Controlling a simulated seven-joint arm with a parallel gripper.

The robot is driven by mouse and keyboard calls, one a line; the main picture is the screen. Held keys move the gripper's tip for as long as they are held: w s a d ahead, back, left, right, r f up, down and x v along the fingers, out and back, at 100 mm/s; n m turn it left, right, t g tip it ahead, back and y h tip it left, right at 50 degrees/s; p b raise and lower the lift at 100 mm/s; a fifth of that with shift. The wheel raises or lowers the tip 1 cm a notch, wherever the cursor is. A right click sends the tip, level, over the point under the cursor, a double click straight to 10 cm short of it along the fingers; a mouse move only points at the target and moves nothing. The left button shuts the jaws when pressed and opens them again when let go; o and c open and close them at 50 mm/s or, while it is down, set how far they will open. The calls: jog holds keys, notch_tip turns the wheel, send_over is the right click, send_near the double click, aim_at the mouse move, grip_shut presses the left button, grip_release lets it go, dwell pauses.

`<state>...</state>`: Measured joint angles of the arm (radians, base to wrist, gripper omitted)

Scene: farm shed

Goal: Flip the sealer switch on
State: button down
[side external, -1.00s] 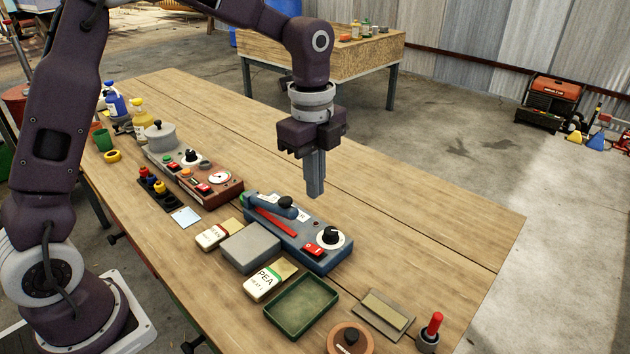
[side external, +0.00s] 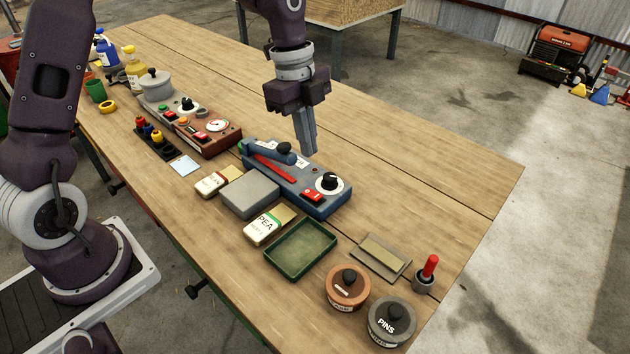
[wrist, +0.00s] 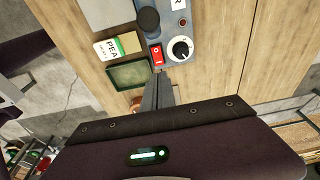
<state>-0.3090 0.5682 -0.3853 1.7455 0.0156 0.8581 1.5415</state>
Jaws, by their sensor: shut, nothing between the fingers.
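The blue sealer (side external: 318,207) lies on the bench, with a dark lever arm (side external: 270,151) and a red bar along its top. Its red rocker switch (side external: 313,196) is at the near right end, beside a black knob on a white dial (side external: 329,183). In the wrist view the switch (wrist: 156,55) shows a white mark, and the dial (wrist: 181,49) is right of it. My gripper (side external: 308,151) is shut and empty, pointing down above the sealer, apart from the switch. In the wrist view its fingertips (wrist: 162,76) appear just below the switch. The switch's tilt is too small to tell.
A grey block (side external: 249,196), seed packets (side external: 268,228) and a green tray (side external: 301,248) lie in front of the sealer. A brown control box (side external: 219,138) stands to its left. Two round tins (side external: 348,288) are at the near edge. The bench behind the sealer is clear.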

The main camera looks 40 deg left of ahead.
aim_at(317, 195)
jog(key=f, duration=0.3)
jog(key=d+f, duration=0.1)
jog(key=f, duration=0.2)
jog(key=d+f, duration=0.1)
jog(key=f, duration=0.2)
jog(key=shift+f, duration=0.25)
